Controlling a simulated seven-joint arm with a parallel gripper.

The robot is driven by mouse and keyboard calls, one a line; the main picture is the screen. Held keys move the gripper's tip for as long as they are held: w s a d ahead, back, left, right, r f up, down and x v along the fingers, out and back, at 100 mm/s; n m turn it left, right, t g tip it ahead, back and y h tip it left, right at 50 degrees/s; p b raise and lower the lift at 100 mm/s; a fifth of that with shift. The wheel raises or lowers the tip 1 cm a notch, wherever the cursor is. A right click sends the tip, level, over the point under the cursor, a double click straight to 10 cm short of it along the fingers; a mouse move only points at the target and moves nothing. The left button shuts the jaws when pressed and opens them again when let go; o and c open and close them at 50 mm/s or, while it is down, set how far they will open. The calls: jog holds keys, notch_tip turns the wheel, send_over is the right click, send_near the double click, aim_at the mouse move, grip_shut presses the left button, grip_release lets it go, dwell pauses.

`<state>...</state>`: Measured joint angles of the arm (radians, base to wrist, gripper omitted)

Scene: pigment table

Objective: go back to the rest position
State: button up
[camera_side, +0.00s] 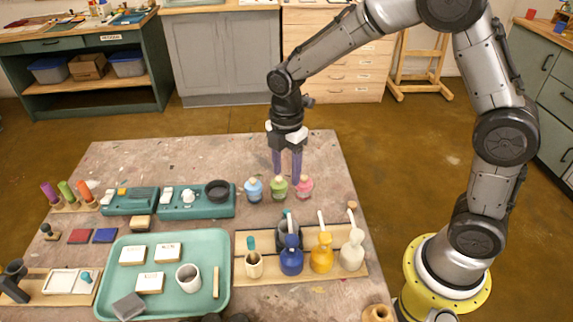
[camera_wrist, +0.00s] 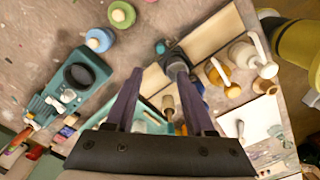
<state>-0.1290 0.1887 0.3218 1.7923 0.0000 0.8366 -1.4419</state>
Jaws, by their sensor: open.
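My gripper (camera_side: 287,176) is open and points down over the work table (camera_side: 215,160), with its two purple fingers apart and nothing between them. In the side view it appears just above and behind the small blue bottle (camera_side: 253,189), green bottle (camera_side: 279,188) and pink bottle (camera_side: 304,187); I cannot tell the exact height. In the wrist view the two fingers of my gripper (camera_wrist: 158,70) reach in from the lower edge and stand apart. The blue bottle (camera_wrist: 99,40) and green bottle (camera_wrist: 121,14) show to their upper left there.
A wooden rack (camera_side: 300,280) holds a dark, a blue, a yellow and a cream vessel with tools. A green tray (camera_side: 215,240) holds white labelled blocks and a cup. Teal devices (camera_side: 195,209) stand behind it. The table's back middle is clear.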

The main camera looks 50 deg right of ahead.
jog(key=shift+r, duration=0.65)
jog(key=s+d+r+m+t, duration=0.2)
jog(key=s+r, duration=0.2)
jog(key=r, duration=0.3)
jog(key=s+d+r+m+t, duration=0.2)
jog(key=s+r, duration=0.2)
jog(key=r, duration=0.3)
jog(key=s+d+f+m+t, duration=0.1)
jog(key=s+m, duration=1.2)
jog(key=m, duration=0.1)
jog(key=shift+s+f+t, duration=0.3)
jog(key=shift+s+f, duration=0.05)
jog(key=shift+s, duration=0.05)
